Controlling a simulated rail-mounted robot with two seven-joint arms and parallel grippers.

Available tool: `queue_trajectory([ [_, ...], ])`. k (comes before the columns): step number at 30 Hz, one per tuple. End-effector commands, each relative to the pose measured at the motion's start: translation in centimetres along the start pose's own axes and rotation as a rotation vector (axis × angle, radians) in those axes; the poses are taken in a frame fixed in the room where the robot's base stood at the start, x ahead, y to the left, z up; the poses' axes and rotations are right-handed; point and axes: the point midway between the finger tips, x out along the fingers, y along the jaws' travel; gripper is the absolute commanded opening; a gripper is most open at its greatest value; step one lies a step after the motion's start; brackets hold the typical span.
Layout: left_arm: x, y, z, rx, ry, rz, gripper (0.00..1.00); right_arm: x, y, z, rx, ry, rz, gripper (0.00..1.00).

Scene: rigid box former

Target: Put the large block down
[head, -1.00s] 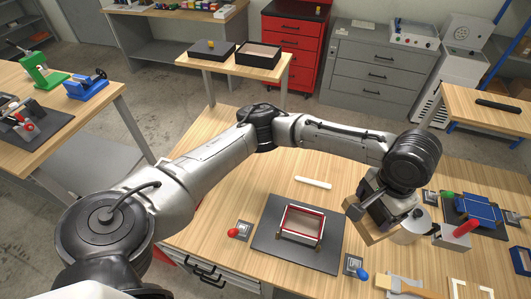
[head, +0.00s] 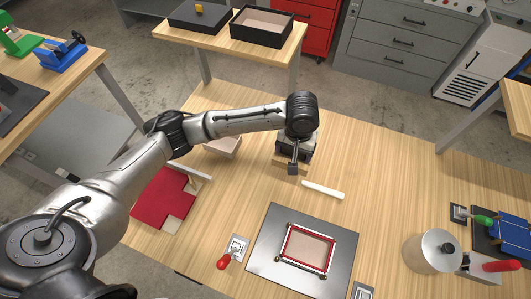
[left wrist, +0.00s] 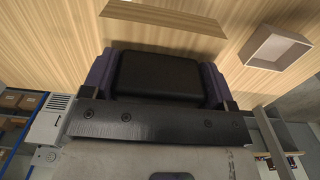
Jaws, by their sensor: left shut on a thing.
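The large block (head: 280,166) is wood-coloured and mostly hidden under my left gripper (head: 296,158) in the head view. The gripper points down at the back middle of the workbench and is shut on the block. In the left wrist view, a tan block face with a dark edge (left wrist: 165,16) shows just past the gripper (left wrist: 158,80). I cannot tell whether the block touches the bench top. My right gripper is not in view.
A white bar (head: 323,190) lies right of the gripper. A grey plate (head: 262,262) holds a red-edged frame (head: 306,252). A pale open box (head: 222,146) and a red cut sheet (head: 160,199) lie left. A metal cylinder (head: 432,253) stands right.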

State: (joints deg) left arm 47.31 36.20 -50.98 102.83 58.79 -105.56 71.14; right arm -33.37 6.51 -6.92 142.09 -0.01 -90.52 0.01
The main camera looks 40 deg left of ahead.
Motion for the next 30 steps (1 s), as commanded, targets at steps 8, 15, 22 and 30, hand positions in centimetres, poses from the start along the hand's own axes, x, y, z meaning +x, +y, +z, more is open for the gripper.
queue_trajectory([
  [8, 3.6, -5.3, -2.2, -0.012, 0.002, -0.005, 0.45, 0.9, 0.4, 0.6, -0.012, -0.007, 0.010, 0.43],
  [15, 5.8, -8.8, -3.7, -0.009, 0.001, -0.003, 0.45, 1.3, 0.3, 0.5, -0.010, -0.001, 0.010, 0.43],
  [22, 6.5, -9.9, -4.2, -0.006, 0.002, -0.001, 0.45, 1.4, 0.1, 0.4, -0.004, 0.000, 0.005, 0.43],
  [30, 8.6, -10.1, -4.2, -0.006, 0.000, -0.003, 0.45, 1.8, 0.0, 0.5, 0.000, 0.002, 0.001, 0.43],
])
